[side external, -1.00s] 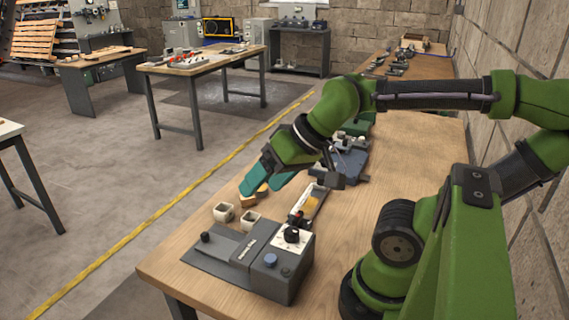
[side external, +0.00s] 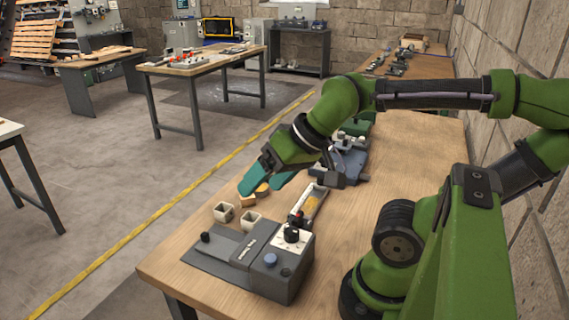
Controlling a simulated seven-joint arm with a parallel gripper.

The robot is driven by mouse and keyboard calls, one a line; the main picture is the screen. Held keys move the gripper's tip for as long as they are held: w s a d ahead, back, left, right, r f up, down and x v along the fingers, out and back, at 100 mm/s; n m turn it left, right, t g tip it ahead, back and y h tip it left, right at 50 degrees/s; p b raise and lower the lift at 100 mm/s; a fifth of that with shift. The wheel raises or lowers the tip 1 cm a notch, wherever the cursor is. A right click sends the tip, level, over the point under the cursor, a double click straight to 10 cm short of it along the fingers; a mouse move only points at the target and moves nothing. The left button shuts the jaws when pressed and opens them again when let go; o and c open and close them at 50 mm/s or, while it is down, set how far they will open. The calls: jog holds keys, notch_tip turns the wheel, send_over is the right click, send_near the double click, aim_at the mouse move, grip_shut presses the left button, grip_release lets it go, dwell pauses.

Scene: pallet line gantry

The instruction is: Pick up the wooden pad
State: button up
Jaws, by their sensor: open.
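A small tan wooden piece (side external: 248,201) lies on the bench just below the left fingertip. A second, rounded yellow-brown piece (side external: 262,188) shows between the fingers, partly hidden by them. Which of the two is the wooden pad I cannot tell. I see no contact between the fingers and either piece.
Two small cream cups (side external: 224,212) stand close in front of the pieces. A grey control device (side external: 258,258) sits at the bench's front, with a narrow tray (side external: 314,203) behind it. The bench's right side (side external: 420,150) is clear.

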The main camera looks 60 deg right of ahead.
jog(key=w+d+f+m+g+h, duration=0.1)
jog(key=w+d+f+m+g, duration=0.25)
jog(key=w+d, duration=0.65)
jog(key=w+d+f+m+g+h, duration=0.15)
jog(key=w+d+f+g, duration=0.25)
jog(key=w+d, duration=0.65)
jog(key=shift+y, duration=0.25)
jog(key=f, duration=0.3)
jog(key=s+f, duration=0.1)
jog(key=f, duration=0.3)
jog(key=s+d+f, duration=0.1)
jog(key=f, duration=0.3)
jog(key=shift+w+f, duration=0.2)
jog(key=shift+f, duration=2.55)
jog(key=c, duration=1.1)
notch_tip(320, 180, up, 9)
jog(key=shift+c, duration=0.2)
jog(key=shift+r, duration=0.55)
jog(key=shift+c, duration=1.3)
